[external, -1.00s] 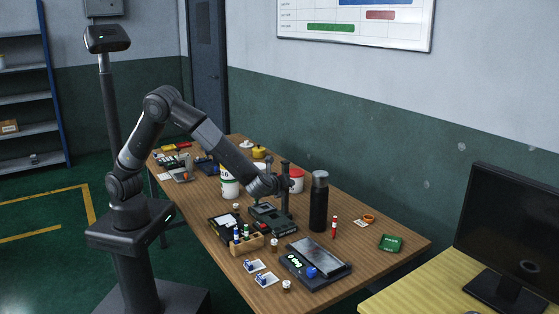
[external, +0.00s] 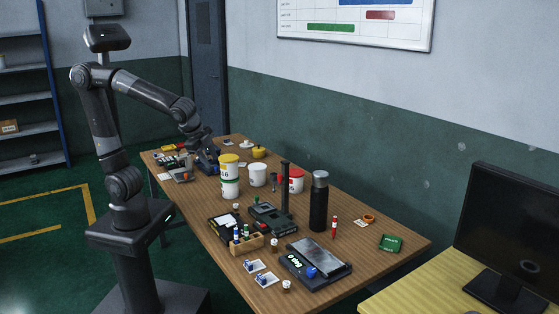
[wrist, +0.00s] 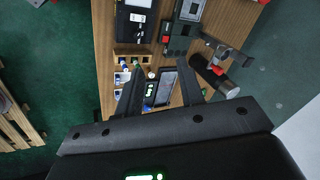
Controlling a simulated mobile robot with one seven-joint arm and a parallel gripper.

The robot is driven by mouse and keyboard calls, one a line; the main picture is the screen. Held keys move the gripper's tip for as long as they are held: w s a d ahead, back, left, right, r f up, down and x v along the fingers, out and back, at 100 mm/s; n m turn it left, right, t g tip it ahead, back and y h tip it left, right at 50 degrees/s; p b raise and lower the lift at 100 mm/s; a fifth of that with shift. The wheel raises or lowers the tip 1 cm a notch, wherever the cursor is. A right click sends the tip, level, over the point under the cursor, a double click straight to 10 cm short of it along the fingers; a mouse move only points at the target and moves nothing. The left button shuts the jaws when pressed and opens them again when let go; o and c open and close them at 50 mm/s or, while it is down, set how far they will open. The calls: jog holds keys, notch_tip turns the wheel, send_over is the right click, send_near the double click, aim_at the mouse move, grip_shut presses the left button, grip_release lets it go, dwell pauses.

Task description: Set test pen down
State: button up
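A slim red-and-white pen-like thing (external: 334,228) stands upright on the table right of the black bottle; I cannot tell if it is the test pen. A small dark thing with red (external: 274,182) is beside the white tub, too small to make out. My gripper (external: 208,166) is over the far left part of the table, left of the yellow-lidded container. In the wrist view my gripper (wrist: 152,66) has its two dark fingers apart, with no pen visible between them.
The wooden table (external: 345,265) holds a yellow-lidded container (external: 229,178), a white tub (external: 257,175), a black stand with a post (external: 285,190), a tall black bottle (external: 319,202), a vial rack (external: 246,244) and a scale (external: 312,262). Some table near its right end is clear.

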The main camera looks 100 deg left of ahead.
jog(key=s+d+r+n+t+h, duration=0.1)
jog(key=s+d+n+t+h, duration=0.1)
jog(key=s+d, duration=0.4)
jog(key=s+n+h, duration=0.1)
jog(key=s, duration=0.3)
jog(key=shift+s+d+n+h, duration=0.15)
jog(key=shift+d+n+h, duration=0.1)
jog(key=shift+n+h, duration=0.05)
